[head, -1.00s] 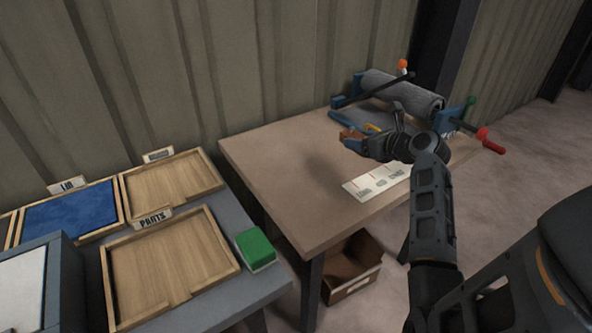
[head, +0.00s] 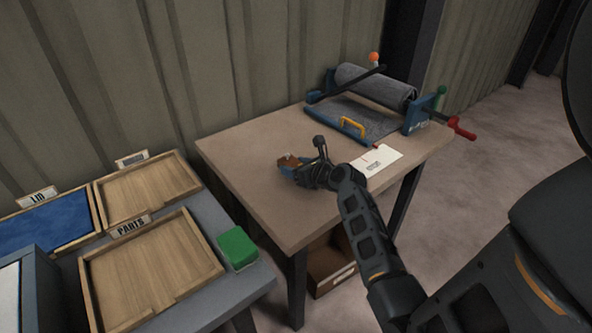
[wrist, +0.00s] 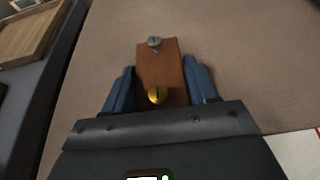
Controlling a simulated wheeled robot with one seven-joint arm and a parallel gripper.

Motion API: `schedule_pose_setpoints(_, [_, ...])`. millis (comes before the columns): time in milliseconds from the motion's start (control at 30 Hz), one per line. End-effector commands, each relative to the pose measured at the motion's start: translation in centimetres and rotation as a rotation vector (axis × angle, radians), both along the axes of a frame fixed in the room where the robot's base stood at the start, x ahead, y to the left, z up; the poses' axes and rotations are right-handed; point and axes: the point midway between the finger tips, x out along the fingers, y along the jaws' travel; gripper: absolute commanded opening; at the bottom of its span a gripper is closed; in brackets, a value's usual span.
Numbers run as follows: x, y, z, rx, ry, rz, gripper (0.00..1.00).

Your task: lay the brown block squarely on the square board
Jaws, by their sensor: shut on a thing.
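The brown block (wrist: 161,72) is between the two blue fingers of my gripper (wrist: 160,90), which is shut on it. A silver screw-like knob shows at the block's far end and a brass one near my gripper. In the head view, my gripper (head: 293,168) holds the block (head: 288,161) over the middle of the brown table (head: 250,160); the height above the table is hard to tell. I cannot pick out a square board for certain in these views.
A blue-framed roller machine (head: 375,90) with a yellow handle stands at the table's back right. A white marked card (head: 377,163) lies near my wrist. Left are wooden trays (head: 160,270), a blue-lined tray (head: 45,222) and a green block (head: 237,247). The table's left part is clear.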

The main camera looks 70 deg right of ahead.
Motion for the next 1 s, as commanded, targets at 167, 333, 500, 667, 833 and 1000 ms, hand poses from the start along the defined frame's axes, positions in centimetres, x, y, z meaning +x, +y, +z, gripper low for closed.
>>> schedule_pose_setpoints(167, [0.01,-0.05,-0.9,-0.001,-0.002,-0.001,0.24])
schedule_pose_setpoints(333, [0.01,-0.05,-0.86,-0.002,-0.001,-0.001,0.24])
schedule_pose_setpoints(500, [-0.01,-0.04,-1.16,-0.001,-0.001,-0.001,0.59])
schedule_pose_setpoints(667, [-0.02,-0.05,-1.13,-0.001,-0.001,-0.001,0.74])
schedule_pose_setpoints(833, [-0.02,-0.05,-1.13,-0.001,-0.001,-0.001,0.83])
schedule_pose_setpoints(1000, [-0.01,-0.05,-1.01,-0.002,0.0,-0.001,0.83])
